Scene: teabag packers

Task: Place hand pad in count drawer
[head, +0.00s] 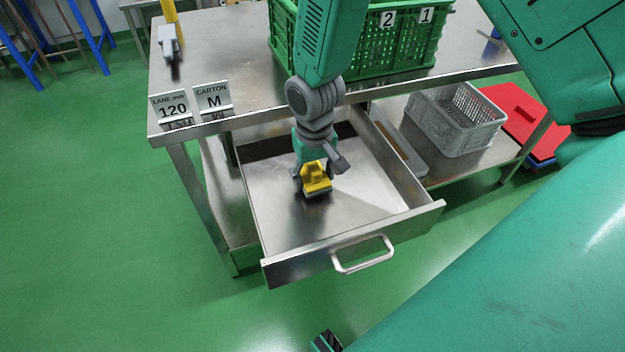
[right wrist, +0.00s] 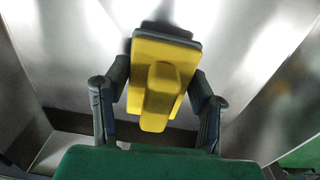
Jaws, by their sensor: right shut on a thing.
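The hand pad (head: 317,180) is a yellow block with a raised grip and a dark base. It is inside the open drawer (head: 354,247), over the bare metal floor near the middle. My right gripper (head: 311,177) reaches down from above and is shut on the hand pad. In the right wrist view the hand pad (right wrist: 158,92) sits between the two dark fingers of the right gripper (right wrist: 160,82). I cannot tell whether its base touches the drawer floor. My left gripper is not clearly in view.
The drawer is pulled out under a steel table (head: 215,60). A grey basket (head: 455,115) sits on the lower shelf. The drawer floor around the pad is clear.

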